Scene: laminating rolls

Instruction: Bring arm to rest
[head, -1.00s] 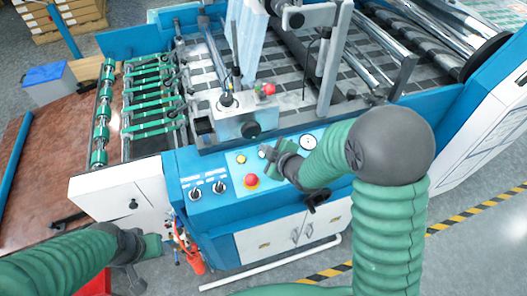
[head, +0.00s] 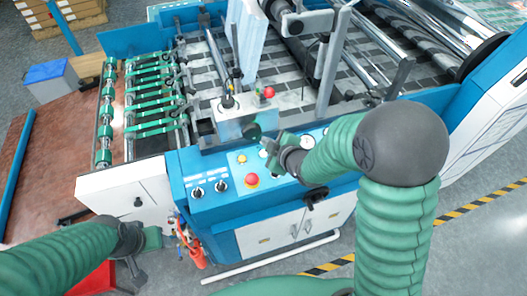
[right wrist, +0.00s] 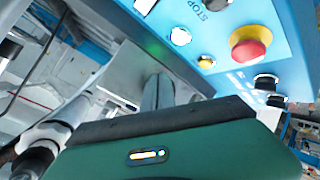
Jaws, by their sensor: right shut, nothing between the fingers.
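My right arm reaches over the blue control panel (head: 215,184) of the laminating machine in the head view. My right gripper (head: 270,148) is shut and empty, above the panel's upper edge. A red emergency-stop button (head: 252,181) on a yellow ring lies just below it in the picture; it also shows in the right wrist view (right wrist: 250,46). In that wrist view, the green gripper body hides part of the panel. My left gripper (head: 140,262) hangs at the lower left, in front of the machine's white side; its finger opening is unclear.
The machine's roller bed (head: 155,100) and metal rollers stretch behind the panel. A grey box with a red knob (head: 268,93) stands close behind my right gripper. A brown table (head: 55,165) is at the left. Grey floor with yellow-black tape (head: 470,211) is open at the right.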

